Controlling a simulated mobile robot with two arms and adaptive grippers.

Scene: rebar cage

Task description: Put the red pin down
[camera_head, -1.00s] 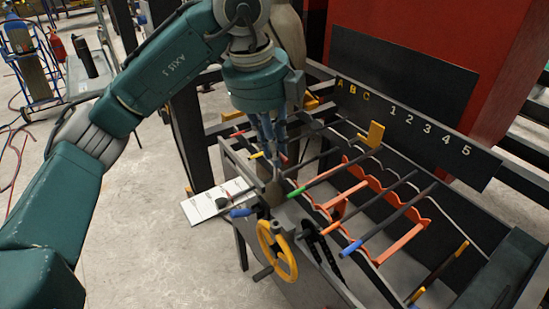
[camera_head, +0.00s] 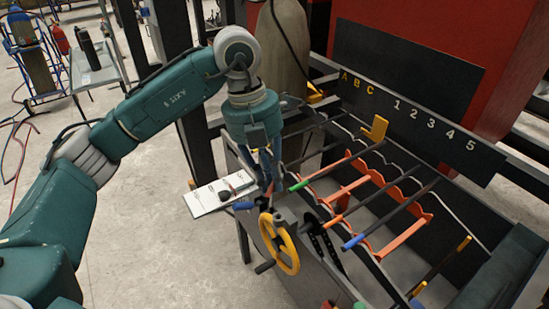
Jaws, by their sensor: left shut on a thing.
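My left gripper (camera_head: 268,178) points down at the near left corner of the rebar rack (camera_head: 302,212), just above the rack's edge and the yellow handwheel. It is shut on a thin piece that I take to be the red pin; the fingers and arm mostly hide it. I cannot tell whether the pin touches the rack. A green-tipped bar (camera_head: 318,175) and a blue-tipped bar (camera_head: 381,225) lie across the orange notched supports (camera_head: 375,180). My right gripper is out of view.
The yellow handwheel (camera_head: 290,253) sticks out at the rack's near side. A white plate (camera_head: 205,199) with a dark object on it sits left of the gripper. A black board marked A B C 1 2 3 4 5 (camera_head: 440,132) stands behind. Open floor lies left.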

